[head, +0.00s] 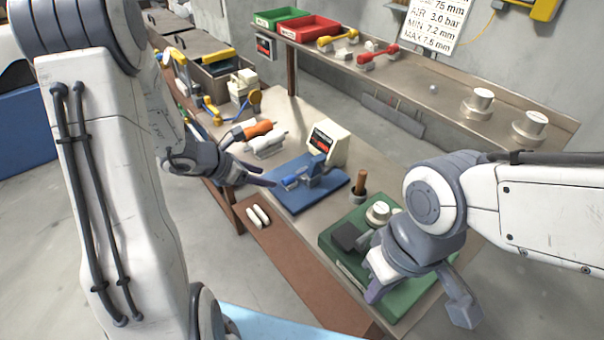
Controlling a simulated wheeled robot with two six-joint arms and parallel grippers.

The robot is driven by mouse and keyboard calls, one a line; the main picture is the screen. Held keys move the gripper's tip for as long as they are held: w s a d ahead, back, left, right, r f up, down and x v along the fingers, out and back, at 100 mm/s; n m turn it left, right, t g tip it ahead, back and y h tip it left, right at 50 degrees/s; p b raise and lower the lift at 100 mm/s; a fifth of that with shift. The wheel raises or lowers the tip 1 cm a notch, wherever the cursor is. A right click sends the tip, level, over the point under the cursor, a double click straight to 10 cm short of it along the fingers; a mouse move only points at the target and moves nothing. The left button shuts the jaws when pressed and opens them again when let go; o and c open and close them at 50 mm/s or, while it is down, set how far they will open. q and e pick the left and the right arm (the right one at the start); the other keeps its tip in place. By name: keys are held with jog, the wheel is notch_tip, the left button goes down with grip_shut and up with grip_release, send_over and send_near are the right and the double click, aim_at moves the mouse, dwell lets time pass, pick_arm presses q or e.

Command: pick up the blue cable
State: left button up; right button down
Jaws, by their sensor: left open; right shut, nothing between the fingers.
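I cannot clearly make out a blue cable. A small blue cylinder (291,182) lies at the left of a blue fixture (315,168) on a blue mat (300,203); whether it is the cable I cannot tell. My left gripper (262,174) is open and empty, over the bench edge just left of the blue mat. My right gripper (374,291) is shut with nothing in it, low over the green mat (329,248) at the right, and my arm hides part of that mat.
An orange-handled tool (257,129) and white pieces (268,146) lie behind my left gripper. A white display box (328,141) stands behind the blue mat. A wooden handle (359,181) stands by the green mat. A raised shelf (450,104) carries red and green trays and white spools.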

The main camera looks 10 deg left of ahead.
aim_at(283, 183)
pick_arm(q)
jog(key=x, duration=0.6)
jog(key=shift+d+f, duration=0.2)
jog(key=shift+d, duration=0.05)
grip_shut()
